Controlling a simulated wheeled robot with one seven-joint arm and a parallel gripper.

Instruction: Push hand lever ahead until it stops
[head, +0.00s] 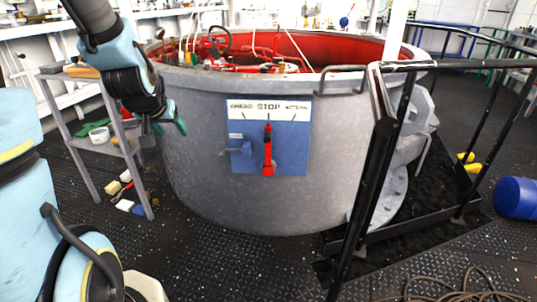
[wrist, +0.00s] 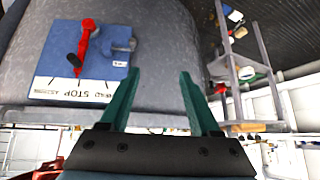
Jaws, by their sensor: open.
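The red hand lever (head: 268,150) is on a blue panel (head: 290,160) on the grey round tank wall. It stands upright, its tip under the word STOP on the white scale plate (head: 268,109); AHEAD is on the left of that plate. In the wrist view, the picture is upside down and the lever (wrist: 83,45) shows at the upper left with a dark knob. My gripper (head: 181,127) is in front of the tank, left of the panel and apart from the lever. In the wrist view, its green fingers (wrist: 158,78) are spread with nothing between them.
A blue-grey fitting with a handle (head: 238,149) is beside the lever on the panel. A grey shelf stand (head: 104,140) with small items is at the left. Black railings (head: 385,130) stand at the right. The deck before the tank is clear.

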